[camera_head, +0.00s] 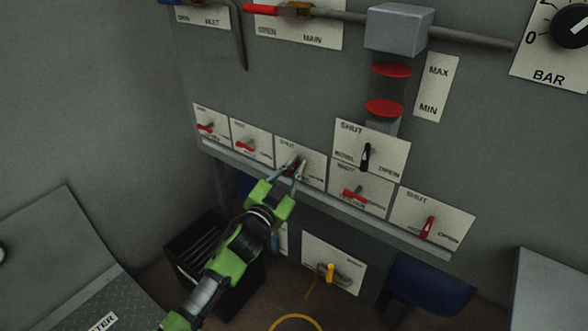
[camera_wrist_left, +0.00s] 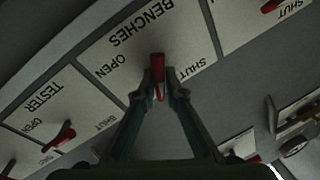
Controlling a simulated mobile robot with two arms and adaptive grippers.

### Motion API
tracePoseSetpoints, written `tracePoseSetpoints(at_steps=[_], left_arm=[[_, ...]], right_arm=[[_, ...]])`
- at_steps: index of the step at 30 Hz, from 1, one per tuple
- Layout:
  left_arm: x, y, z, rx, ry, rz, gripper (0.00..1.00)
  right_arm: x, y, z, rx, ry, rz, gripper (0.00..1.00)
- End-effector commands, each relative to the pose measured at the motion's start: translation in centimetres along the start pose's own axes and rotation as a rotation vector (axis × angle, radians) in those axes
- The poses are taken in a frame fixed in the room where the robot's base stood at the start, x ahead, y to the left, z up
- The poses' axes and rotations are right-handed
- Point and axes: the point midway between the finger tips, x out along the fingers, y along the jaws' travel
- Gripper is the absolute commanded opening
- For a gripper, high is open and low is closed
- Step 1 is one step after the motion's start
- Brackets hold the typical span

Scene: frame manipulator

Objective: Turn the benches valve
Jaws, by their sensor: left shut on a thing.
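The benches valve is a small red handle (camera_wrist_left: 158,72) on a white plate marked BENCHES, OPEN and SHUT (camera_wrist_left: 140,38), which appears upside down in the left wrist view. My left gripper (camera_wrist_left: 159,88) is shut on this handle, one finger on each side. The handle stands roughly upright in that view, between the OPEN and SHUT words. In the head view, my left gripper (camera_head: 297,169) reaches up to the third plate from the left in the lower row, and its fingers partly hide the handle. My right gripper is not in view.
A red tester handle (camera_wrist_left: 63,134) is on the neighbouring plate. Other red handles (camera_head: 246,146) and a black handle (camera_head: 365,157) line the panel. A grey ledge (camera_head: 375,228) runs below the row. A yellow valve (camera_head: 330,271) is lower down.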

Motion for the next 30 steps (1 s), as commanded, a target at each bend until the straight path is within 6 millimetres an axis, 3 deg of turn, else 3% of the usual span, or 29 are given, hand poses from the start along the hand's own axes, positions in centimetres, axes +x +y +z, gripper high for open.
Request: tracePoseSetpoints(at_steps=[15, 30], left_arm=[[-0.2, 0.8, 0.5, 0.482, 0.095, 0.002, 0.00], [-0.2, 1.2, 0.8, 0.908, 0.180, 0.003, 0.00]], right_arm=[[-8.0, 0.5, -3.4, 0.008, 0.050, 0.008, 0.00], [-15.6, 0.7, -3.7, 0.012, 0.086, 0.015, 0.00]])
